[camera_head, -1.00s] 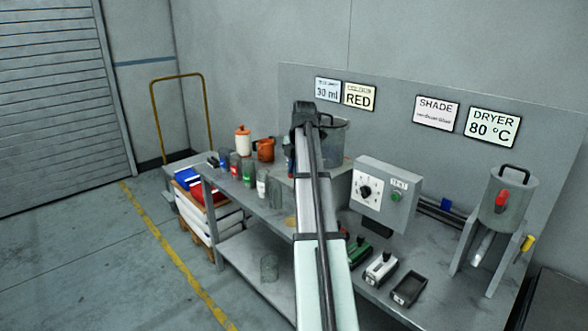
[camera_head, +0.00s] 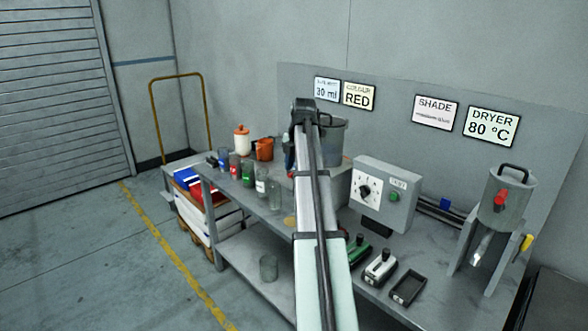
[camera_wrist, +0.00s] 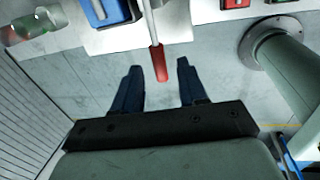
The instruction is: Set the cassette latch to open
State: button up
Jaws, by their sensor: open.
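In the wrist view, my gripper (camera_wrist: 159,77) has two dark blue fingers spread apart with nothing clamped. A metal rod with a red grip (camera_wrist: 158,62) reaches down from the top; the grip's lower end shows between the fingertips. Whether it touches a finger cannot be told. A blue block (camera_wrist: 106,12) lies left of the rod. I cannot tell whether the red-gripped lever is the cassette latch, or its setting. In the head view my arm hides my gripper. A green-and-black unit (camera_head: 357,252), a white-and-black unit (camera_head: 380,268) and an empty black tray (camera_head: 408,288) stand on the bench.
A grey control box with a dial (camera_head: 385,193) stands right of my arm. A hopper with a red handle (camera_head: 508,200) is at the right. Several jars, including a green one (camera_head: 248,173), line the left end. A clear beaker (camera_head: 268,267) stands on the lower shelf.

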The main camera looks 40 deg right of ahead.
notch_tip(320, 180, up, 13)
jog(key=s, duration=0.2)
jog(key=shift+s, duration=0.3)
dwell(0.4)
jog(key=w+a+f+m, duration=0.35)
jog(key=a+f, duration=0.55)
jog(key=f, duration=0.4)
jog(key=w+a+f+m, duration=0.35)
jog(key=a+f, duration=0.55)
jog(key=f, duration=0.5)
jog(key=s+a+f+m+g, duration=0.1)
jog(key=s+a+f+m, duration=0.2)
jog(key=a+f, duration=0.75)
jog(key=s+a+f+m+g, duration=0.15)
jog(key=a+f+m, duration=0.25)
jog(key=a+f, duration=0.65)
jog(key=s+a+f+m, duration=0.4)
jog(key=s+a+f, duration=0.5)
jog(key=s+f, duration=0.15)
jog(key=s+f+g, duration=0.3)
jog(key=s+f, duration=0.7)
jog(key=s, duration=0.4)
jog(key=s+f+g, duration=0.3)
jog(key=s+f, duration=0.6)
jog(key=s, duration=0.5)
jog(key=shift+s+d+f, duration=0.2)
jog(key=shift+d+f, duration=0.05)
jog(key=shift+f, duration=0.15)
